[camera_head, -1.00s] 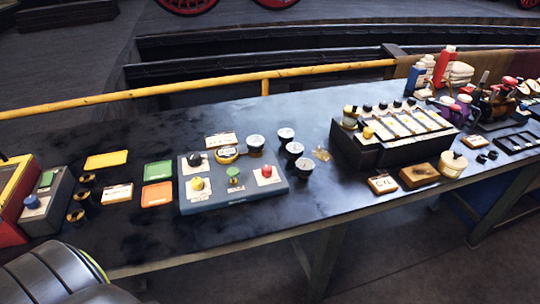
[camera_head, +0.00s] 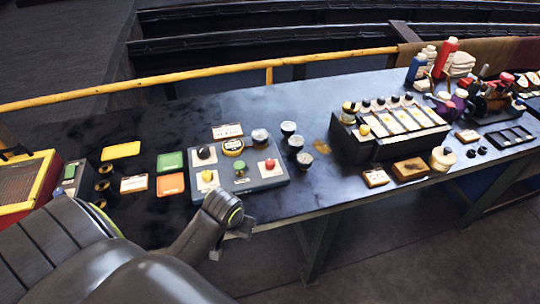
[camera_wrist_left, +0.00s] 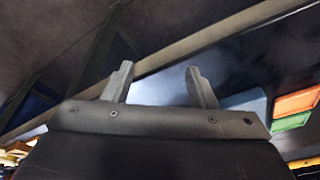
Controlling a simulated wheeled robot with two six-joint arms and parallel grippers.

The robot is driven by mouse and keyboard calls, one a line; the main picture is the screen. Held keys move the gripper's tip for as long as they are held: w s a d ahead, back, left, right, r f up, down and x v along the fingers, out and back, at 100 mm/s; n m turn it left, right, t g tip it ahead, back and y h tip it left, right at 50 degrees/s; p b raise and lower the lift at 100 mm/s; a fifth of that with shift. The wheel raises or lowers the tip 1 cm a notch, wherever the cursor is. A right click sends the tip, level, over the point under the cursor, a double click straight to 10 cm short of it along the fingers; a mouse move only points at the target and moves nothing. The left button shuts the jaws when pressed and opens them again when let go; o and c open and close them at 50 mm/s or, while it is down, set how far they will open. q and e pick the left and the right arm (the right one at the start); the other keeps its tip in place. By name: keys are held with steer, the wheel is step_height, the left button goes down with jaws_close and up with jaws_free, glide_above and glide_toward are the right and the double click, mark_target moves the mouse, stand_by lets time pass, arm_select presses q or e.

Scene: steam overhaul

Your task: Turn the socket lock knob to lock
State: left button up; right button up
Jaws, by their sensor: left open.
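A blue-grey control panel (camera_head: 262,180) lies on the dark bench, in front of my left gripper. It carries a black knob (camera_head: 204,151), a yellow knob (camera_head: 207,176), a green knob (camera_head: 239,168) and a red knob (camera_head: 269,164). Which one is the socket lock knob I cannot tell; the labels are too small to read. My left gripper (camera_head: 236,236) is at the bench's front edge, just short of the panel, touching no knob. In the left wrist view its two fingers (camera_wrist_left: 158,70) are apart with nothing between them. My right gripper is out of view.
Orange (camera_head: 170,184) and green (camera_head: 170,161) plates lie left of the panel. Black round gauges (camera_head: 295,143) stand at its right. A dark block with tilted plates (camera_head: 375,145) is farther right. A yellow rail (camera_head: 200,76) runs behind the bench.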

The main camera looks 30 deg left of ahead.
arm_select(q)
steer(key=shift+n+g, duration=0.4)
steer(key=shift+n, duration=0.5)
steer(key=w, duration=0.2)
steer(key=w+a, duration=0.1)
steer(key=w, duration=0.2)
steer(key=w+r, duration=0.1)
steer(key=w, duration=0.2)
steer(key=shift+w+a, duration=0.2)
steer(key=shift+a, duration=0.15)
steer(key=w+a+r+n+g+h, duration=0.1)
steer(key=w+a+r+n, duration=0.25)
steer(key=w+r, duration=0.5)
steer(key=w+a+r+n+g, duration=0.15)
steer(key=w+r+n, duration=0.25)
steer(key=w+r, duration=0.5)
steer(key=b, duration=0.7)
glide_above(270, 161)
step_height(270, 161, down, 7)
steer(key=shift+m+t, duration=0.25)
steer(key=shift+t, duration=0.1)
step_height(270, 161, down, 11)
steer(key=shift+d+p, duration=0.1)
steer(key=shift+p, duration=0.55)
steer(key=shift+s, duration=0.1)
steer(key=c, duration=1)
